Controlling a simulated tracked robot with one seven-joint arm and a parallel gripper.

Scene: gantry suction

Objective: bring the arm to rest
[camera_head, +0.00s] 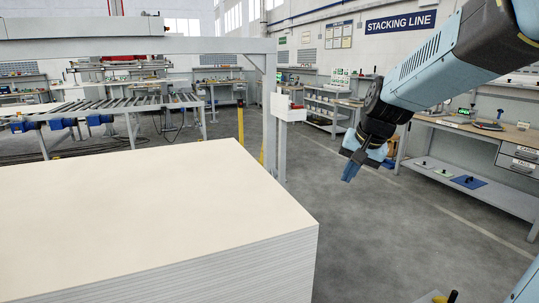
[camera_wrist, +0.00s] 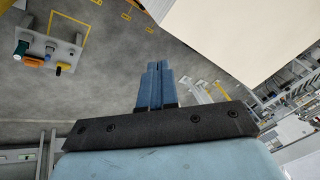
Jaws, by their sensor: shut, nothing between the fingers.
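My gripper (camera_head: 351,171) hangs at the end of my raised arm, right of centre in the head view. Its blue fingers point down and a little left. It is over the open floor, to the right of the stack of pale boards and apart from it. In the wrist view my gripper (camera_wrist: 157,68) shows its two blue fingers side by side and shut, with nothing between them. Grey floor lies beyond the fingertips.
A tall stack of pale boards (camera_head: 150,205) fills the lower left; it also shows in the wrist view (camera_wrist: 235,30). A grey gantry post (camera_head: 270,120) stands behind it. A roller conveyor (camera_head: 110,105) is at the back left. A workbench (camera_head: 470,129) stands right. Floor (camera_head: 400,230) between is clear.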

